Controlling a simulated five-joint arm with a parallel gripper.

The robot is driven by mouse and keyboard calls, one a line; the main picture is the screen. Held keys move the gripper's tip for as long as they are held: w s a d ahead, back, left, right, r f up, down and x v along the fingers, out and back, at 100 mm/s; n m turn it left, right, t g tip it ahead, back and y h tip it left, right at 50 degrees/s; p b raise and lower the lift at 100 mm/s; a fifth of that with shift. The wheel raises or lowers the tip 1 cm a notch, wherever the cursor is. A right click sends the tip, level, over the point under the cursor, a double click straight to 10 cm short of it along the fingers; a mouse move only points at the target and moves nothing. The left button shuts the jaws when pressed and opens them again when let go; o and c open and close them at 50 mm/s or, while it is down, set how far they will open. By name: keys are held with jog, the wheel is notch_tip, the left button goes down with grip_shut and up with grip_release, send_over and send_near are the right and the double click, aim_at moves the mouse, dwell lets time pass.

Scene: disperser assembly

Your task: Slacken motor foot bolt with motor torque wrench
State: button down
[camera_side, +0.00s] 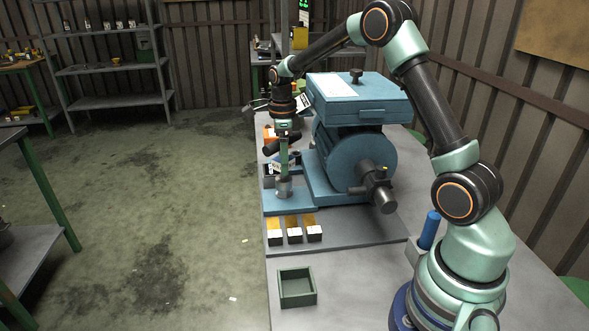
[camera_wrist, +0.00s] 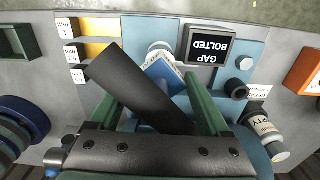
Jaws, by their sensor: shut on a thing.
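My gripper (camera_side: 284,160) points down beside the blue motor (camera_side: 355,158), above its blue base plate. In the wrist view my gripper (camera_wrist: 158,95) is shut on a tool with a thick black handle (camera_wrist: 130,80), which looks like the motor torque wrench. The handle (camera_side: 272,147) slants across between the green fingers. A silver cylinder (camera_side: 284,188) stands on the plate below the fingers; I cannot tell whether it is part of the tool. A dark bolt-like head (camera_wrist: 237,88) shows on the blue plate. Contact between tool and motor foot bolt is hidden.
Several yellow-and-white gauge blocks (camera_side: 294,235) lie in front of the motor. An open green tray (camera_side: 297,300) is nearer. A blue cylinder (camera_side: 429,230) stands by my base. The bench between blocks and tray is clear.

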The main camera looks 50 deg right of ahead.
jog(key=shift+f, duration=0.9)
jog(key=shift+n, duration=9)
jog(key=shift+m, duration=0.3)
